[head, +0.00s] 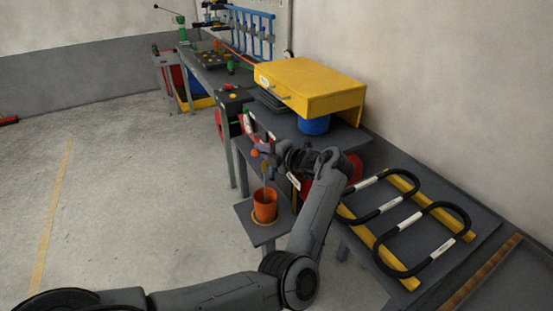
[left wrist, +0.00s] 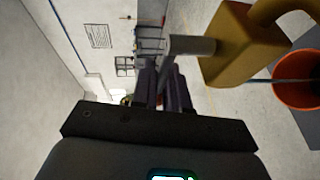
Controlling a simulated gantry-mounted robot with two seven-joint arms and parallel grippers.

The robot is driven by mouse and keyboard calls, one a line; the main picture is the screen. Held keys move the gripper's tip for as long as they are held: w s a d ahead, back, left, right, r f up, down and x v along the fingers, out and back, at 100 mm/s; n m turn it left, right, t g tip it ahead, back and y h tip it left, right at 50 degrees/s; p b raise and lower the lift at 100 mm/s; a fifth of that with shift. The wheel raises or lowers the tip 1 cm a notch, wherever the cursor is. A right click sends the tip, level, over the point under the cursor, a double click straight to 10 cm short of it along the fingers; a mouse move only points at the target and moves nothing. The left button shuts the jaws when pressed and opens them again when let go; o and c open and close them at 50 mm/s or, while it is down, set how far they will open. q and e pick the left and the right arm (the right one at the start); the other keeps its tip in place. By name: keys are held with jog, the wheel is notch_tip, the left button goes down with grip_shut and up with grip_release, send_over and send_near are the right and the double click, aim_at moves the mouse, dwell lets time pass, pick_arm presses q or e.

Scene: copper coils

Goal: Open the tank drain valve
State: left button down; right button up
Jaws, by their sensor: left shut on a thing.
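The drain valve shows as a brass-yellow body (left wrist: 240,45) in the left wrist view, with a short grey lever (left wrist: 190,46) reaching from it to my fingers. My left gripper (left wrist: 162,80) is shut on the end of this lever. In the head view my left gripper (head: 267,148) is in front of the red tank (head: 319,190), which my arm partly hides. The valve is small and hard to make out there. An orange bucket (head: 265,206) stands below the gripper; it also shows in the left wrist view (left wrist: 298,80). My right gripper is not in view.
The bucket stands on a low grey stand (head: 246,212). A yellow cabinet (head: 310,88) is on the bench behind the gripper. Black coils (head: 437,247) lie on yellow bars at the right.

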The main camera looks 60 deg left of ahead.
pick_arm(q)
jog(key=shift+s, duration=0.15)
jog(key=c, duration=1.2)
grip_release()
jog(key=shift+s, duration=0.1)
jog(key=p+v, duration=0.1)
jog(key=v, duration=0.9)
jog(key=shift+w+d, duration=0.2)
jog(key=shift+d, duration=0.1)
jog(key=shift+r, duration=0.15)
